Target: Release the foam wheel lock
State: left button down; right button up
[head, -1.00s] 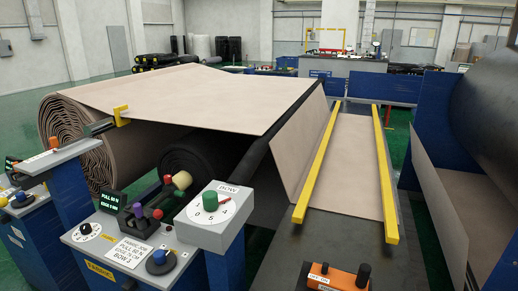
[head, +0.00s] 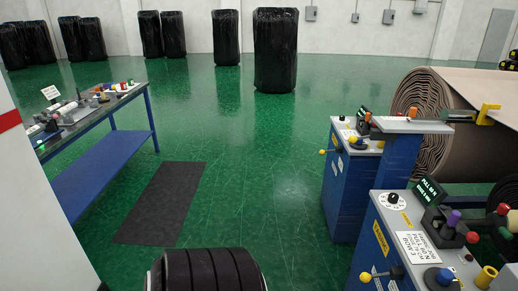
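No part in view can be clearly told as the foam wheel lock. A near control console (head: 400,235) stands at the lower right, with a dial (head: 393,198), a purple knob (head: 453,217), a red knob (head: 472,237), a blue button (head: 444,276) and a yellow-knobbed lever (head: 367,277) on its side. A large beige fabric roll (head: 420,105) is behind, cut by the right edge. Neither of my grippers is in view.
A blue-framed bench (head: 95,115) with small parts stands at the left, beside a white wall (head: 35,215). A dark mat (head: 160,203) lies on the open green floor (head: 250,170). Black wrapped rolls (head: 275,50) stand at the back. A dark ribbed round shape (head: 205,272) fills the bottom edge.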

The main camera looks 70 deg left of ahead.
aim_at(322, 152)
jog(key=j+u, duration=0.65)
jog(key=j, duration=0.3)
jog(key=i+j+u, duration=0.15)
jog(key=j+u, duration=0.2)
jog(key=i+j+u, duration=0.15)
jog(key=j+u, duration=0.15)
jog(key=j, duration=0.2)
jog(key=i+j, duration=0.15)
jog(key=j, duration=0.2)
jog(key=i+j, duration=0.1)
jog(key=j, duration=0.25)
jog(key=i+u, duration=0.2)
jog(key=i, duration=0.65)
jog(key=i+l+u, duration=0.15)
jog(key=i, duration=0.65)
jog(key=j, duration=0.1)
